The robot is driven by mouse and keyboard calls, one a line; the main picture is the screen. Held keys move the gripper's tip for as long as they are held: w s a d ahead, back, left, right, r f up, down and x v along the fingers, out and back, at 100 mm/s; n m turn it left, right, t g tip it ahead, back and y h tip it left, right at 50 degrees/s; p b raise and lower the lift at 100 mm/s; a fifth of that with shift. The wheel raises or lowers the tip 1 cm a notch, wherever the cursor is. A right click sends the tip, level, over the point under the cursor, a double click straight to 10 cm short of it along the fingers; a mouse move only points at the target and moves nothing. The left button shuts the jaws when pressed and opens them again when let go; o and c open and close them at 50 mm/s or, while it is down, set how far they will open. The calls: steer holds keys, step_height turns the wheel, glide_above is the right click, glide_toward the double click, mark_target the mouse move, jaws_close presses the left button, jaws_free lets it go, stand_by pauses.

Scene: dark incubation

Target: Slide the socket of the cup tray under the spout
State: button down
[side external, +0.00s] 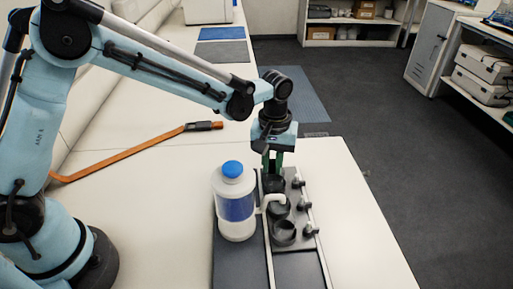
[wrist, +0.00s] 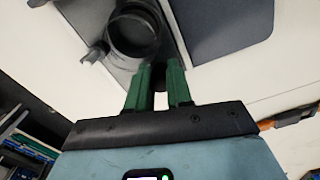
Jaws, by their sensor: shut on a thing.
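The grey cup tray (side external: 293,182) lies on a dark track, with dark round sockets in a row and several small knobs along its right side. The front socket (side external: 284,232) shows clearly. A white bottle with a blue cap (side external: 235,205) stands to the left, and its white spout (side external: 272,199) reaches right, over or close to the middle socket (side external: 279,209). My gripper (side external: 272,172) points down at the far end of the tray, its green fingers shut on the far socket. In the wrist view, the fingers (wrist: 159,72) are at the wall of a dark round socket (wrist: 133,32); the exact contact is hidden.
The track's bare front part (side external: 300,270) is clear. A dark plate (side external: 237,268) lies under the bottle. An orange strap-like bar (side external: 120,156) lies on the white bench behind to the left. The bench's right edge drops to the floor.

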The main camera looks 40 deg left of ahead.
steer(key=w+a, duration=0.3)
steer(key=c, duration=1)
jaws_free()
steer(key=shift+d+r, duration=0.1)
step_height(320, 180, up, 12)
